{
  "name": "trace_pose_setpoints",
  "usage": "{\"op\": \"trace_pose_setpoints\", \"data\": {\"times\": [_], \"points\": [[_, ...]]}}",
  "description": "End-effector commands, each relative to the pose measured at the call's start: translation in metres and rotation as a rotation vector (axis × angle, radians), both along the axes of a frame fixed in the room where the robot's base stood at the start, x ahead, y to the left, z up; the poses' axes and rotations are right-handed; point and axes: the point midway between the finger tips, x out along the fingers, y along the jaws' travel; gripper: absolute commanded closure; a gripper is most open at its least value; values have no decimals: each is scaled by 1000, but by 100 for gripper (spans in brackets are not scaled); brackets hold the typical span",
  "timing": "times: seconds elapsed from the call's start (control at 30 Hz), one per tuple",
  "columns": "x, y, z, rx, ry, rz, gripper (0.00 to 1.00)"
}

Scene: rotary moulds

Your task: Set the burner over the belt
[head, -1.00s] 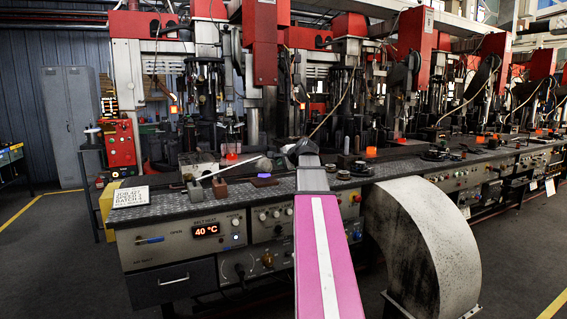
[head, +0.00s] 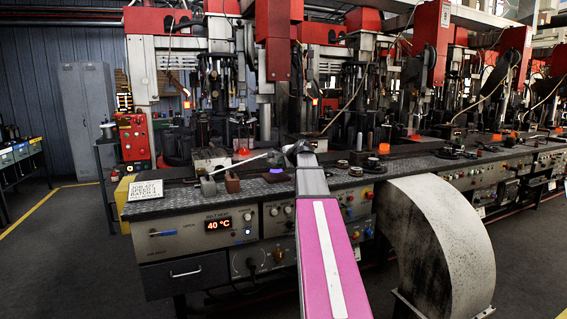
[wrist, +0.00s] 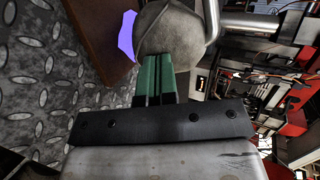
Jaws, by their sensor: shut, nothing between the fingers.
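The burner looks like the rounded grey head with a metal pipe (wrist: 170,30) in the wrist view. In the head view, a pale slanted rod (head: 240,162) on the counter runs up toward my gripper (head: 300,149) and seems to be its pipe. My gripper's green fingers (wrist: 154,78) are together and empty, with their tips right against or just in front of the grey head; I cannot tell if they touch. A violet-blue patch (wrist: 127,36) shows beside the head, above a brown plate (wrist: 92,30). I cannot pick out the belt for certain; a "belt heat" display (head: 218,226) reads 40 °C.
A brown block (head: 232,183) stands on the patterned metal counter (head: 185,200) near a paper sign (head: 145,190). Machine columns (head: 272,40) rise behind. A large curved grey duct (head: 440,230) stands at the front right. The floor at the left is open.

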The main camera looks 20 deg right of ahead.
Motion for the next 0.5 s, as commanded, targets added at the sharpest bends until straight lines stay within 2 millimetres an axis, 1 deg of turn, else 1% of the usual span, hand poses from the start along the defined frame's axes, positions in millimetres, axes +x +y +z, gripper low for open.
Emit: {"op": "trace_pose_setpoints", "data": {"times": [0.13,0.27,0.37,0.5], "points": [[2,-1,0,0,0,4,100],[15,-4,1,1,1,31,100],[32,-8,1,0,0,74,100],[66,-12,2,2,0,159,100]]}}
